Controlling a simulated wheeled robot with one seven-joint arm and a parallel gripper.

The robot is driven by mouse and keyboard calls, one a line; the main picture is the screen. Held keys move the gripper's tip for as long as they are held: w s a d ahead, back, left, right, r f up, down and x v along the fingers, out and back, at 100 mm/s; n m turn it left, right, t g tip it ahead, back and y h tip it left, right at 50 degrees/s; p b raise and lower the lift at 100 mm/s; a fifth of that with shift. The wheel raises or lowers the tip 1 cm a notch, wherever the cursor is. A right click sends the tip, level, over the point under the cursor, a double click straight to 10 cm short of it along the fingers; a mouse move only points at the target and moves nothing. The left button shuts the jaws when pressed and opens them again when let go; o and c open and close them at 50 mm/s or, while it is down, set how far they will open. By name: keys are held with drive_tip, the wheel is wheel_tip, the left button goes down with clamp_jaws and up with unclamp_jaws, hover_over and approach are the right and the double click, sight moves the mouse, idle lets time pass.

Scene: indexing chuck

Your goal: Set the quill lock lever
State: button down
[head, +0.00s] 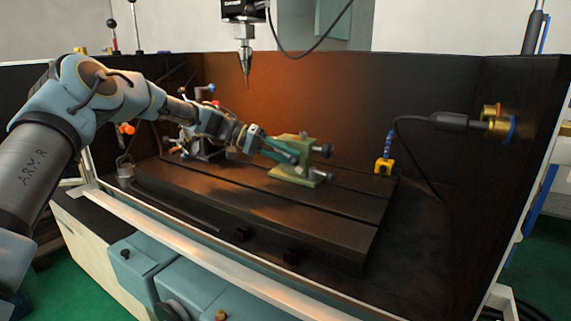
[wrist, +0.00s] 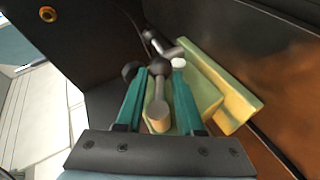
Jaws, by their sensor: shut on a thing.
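The green tailstock (head: 304,146) stands on the dark slotted table, with black knobs on its right side. It also shows in the wrist view (wrist: 238,100) as a yellow-green body. My gripper (head: 290,154) reaches it from the left. In the wrist view my gripper (wrist: 157,75) has its two teal fingers on either side of a grey lever (wrist: 158,90) with a rounded knob end, and is shut on it. I take this lever to be the quill lock lever. Its lower end meets the tailstock body. In the head view the fingers hide the lever.
The slotted table (head: 225,186) lies inside a dark enclosure. A spindle with a pointed tool (head: 245,62) hangs above it. A yellow block with a blue hose (head: 384,166) stands at the right. The chuck unit (head: 205,145) is partly behind my arm. The table's front is largely clear.

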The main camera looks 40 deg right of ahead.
drive_tip(key=shift+s+r+g+h+b, duration=0.15)
drive_tip(key=shift+g+h+b, duration=0.2)
drive_tip(key=shift+g, duration=0.25)
drive_tip(key=shift+r, duration=0.1)
drive_tip(key=c, duration=0.6)
unclamp_jaws()
drive_tip(key=shift+o, duration=0.2)
drive_tip(key=b+v, duration=0.2)
drive_tip(key=v, duration=0.8)
drive_tip(key=shift+w+a, duration=0.2)
drive_tip(key=shift+w, duration=0.15)
drive_tip(key=shift+a, duration=0.1)
